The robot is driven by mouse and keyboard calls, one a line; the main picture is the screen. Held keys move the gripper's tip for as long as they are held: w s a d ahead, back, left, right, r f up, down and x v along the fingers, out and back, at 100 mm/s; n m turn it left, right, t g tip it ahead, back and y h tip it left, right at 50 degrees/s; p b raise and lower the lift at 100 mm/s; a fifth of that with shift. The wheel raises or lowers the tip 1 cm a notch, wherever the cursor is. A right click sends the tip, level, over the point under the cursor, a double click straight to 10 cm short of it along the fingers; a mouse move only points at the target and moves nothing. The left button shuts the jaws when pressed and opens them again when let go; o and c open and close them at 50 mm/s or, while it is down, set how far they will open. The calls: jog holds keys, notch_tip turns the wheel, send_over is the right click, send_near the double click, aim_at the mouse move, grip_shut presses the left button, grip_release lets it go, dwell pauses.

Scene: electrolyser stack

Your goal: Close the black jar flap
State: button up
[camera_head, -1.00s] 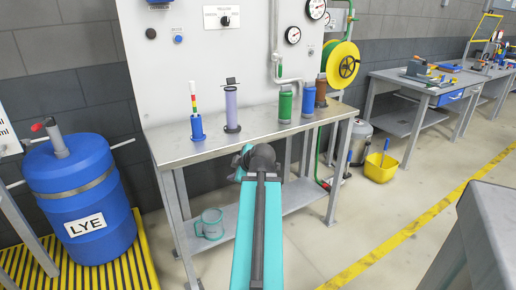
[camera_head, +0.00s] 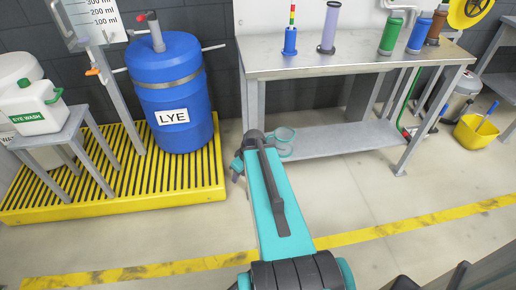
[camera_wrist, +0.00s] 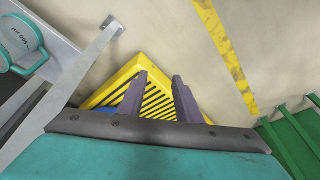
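A tall lilac jar (camera_head: 329,28) with a dark base stands upright on the metal bench, near its left part, in the head view. My arm reaches to the front left of the bench, low and well away from the jar. The jar is not in the wrist view.
The bench (camera_head: 290,68) also carries a signal light (camera_head: 290,40) and green, blue and brown cylinders. A teal jug (camera_head: 282,142) sits on its lower shelf. A blue lye drum (camera_head: 172,95) stands on yellow grating (camera_head: 110,207) at left. The floor in front is clear.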

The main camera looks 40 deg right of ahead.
jog(key=s+a+f+m+g, duration=0.1)
jog(key=s+a+f+g, duration=0.2)
jog(key=s+a+f, duration=0.5)
jog(key=s+a+f+g, duration=0.3)
jog(key=s+a+f, duration=0.2)
jog(key=a+f, duration=0.6)
jog(key=s+a+f+g+h, duration=0.1)
jog(key=s+a+f, duration=0.2)
jog(key=s+a, duration=0.3)
jog(key=shift+s+m+g+h, duration=0.3)
jog(key=shift+s+g, duration=0.1)
jog(key=shift+s, duration=0.85)
jog(key=shift+s+a, duration=0.1)
